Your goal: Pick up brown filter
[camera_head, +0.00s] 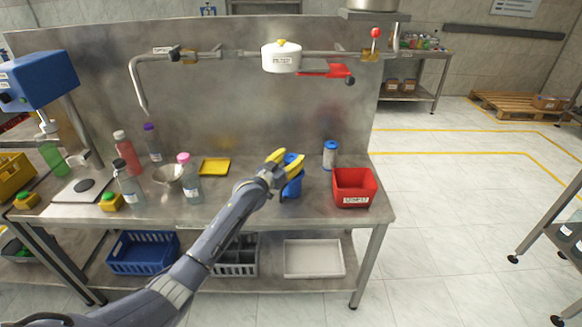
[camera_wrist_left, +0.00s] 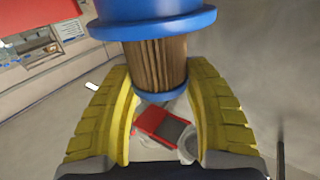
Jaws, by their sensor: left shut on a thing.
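The brown filter has pleated brown sides and blue end rims. It shows large in the left wrist view (camera_wrist_left: 160,62), between the two yellow fingers. My left gripper (camera_wrist_left: 160,78) is shut on its pleated middle. In the head view the yellow fingers (camera_head: 287,160) are around the filter (camera_head: 292,188), whose blue ends show above and below them. It is over the right half of the table; whether it touches the table I cannot tell. My right gripper is not in view.
A white filter with a blue top (camera_head: 330,155) and a red bin (camera_head: 355,187) stand to the right. A yellow tray (camera_head: 214,167), bowl (camera_head: 168,174) and several bottles stand to the left. A pipe with a white housing (camera_head: 281,59) and red lever runs along the back panel (camera_head: 230,115).

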